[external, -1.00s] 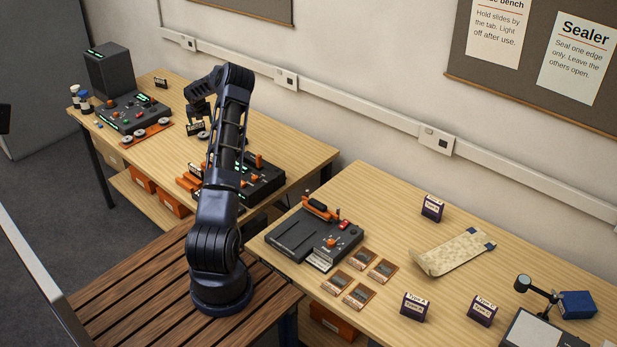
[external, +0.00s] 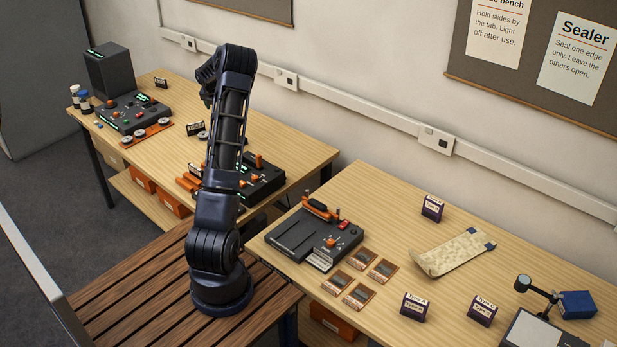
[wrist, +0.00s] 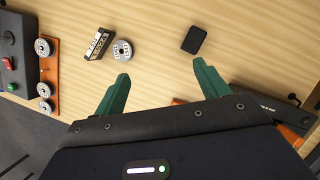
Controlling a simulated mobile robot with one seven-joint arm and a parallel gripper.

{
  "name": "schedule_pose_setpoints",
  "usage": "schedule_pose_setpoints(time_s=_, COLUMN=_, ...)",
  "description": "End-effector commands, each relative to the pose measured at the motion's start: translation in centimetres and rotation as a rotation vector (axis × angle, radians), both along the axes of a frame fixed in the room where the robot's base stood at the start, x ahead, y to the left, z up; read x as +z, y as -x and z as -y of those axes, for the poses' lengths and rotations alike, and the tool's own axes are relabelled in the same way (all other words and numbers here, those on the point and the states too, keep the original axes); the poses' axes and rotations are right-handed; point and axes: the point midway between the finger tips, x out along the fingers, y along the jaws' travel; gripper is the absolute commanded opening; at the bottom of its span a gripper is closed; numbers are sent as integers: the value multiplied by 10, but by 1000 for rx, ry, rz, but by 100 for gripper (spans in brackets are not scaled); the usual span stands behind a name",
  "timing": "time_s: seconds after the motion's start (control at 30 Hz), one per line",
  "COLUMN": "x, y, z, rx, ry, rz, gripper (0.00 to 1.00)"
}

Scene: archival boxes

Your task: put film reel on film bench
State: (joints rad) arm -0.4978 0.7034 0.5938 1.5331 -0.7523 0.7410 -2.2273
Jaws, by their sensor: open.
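A grey film reel (wrist: 122,50) lies flat on the wooden table beside a small black-and-white label block (wrist: 98,44) in the wrist view; the reel also shows in the external view (external: 203,135). Several similar reels sit along an orange strip (wrist: 50,75) at the left, in front of a dark control unit (external: 135,112). I cannot tell which unit is the film bench. My gripper (wrist: 162,71) has its green fingers spread with nothing between them. It is above the table, the lone reel lying beyond its left fingertip. In the external view my arm mostly hides it.
A small black block (wrist: 194,39) lies beyond the right finger. Another dark unit with orange parts (external: 262,181) stands at the table's right end. A tall dark box (external: 108,69) and bottles (external: 83,100) stand at the far left.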

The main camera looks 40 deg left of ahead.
Motion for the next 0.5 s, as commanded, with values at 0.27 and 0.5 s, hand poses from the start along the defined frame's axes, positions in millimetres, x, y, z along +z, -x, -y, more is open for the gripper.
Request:
schedule_pose_setpoints(time_s=0.27, x=72, y=-15, z=112, rx=-425, ry=-57, rz=-13, gripper=74)
schedule_pose_setpoints(time_s=0.5, x=123, y=-11, z=211, rx=-812, ry=-135, rz=-21, gripper=74)
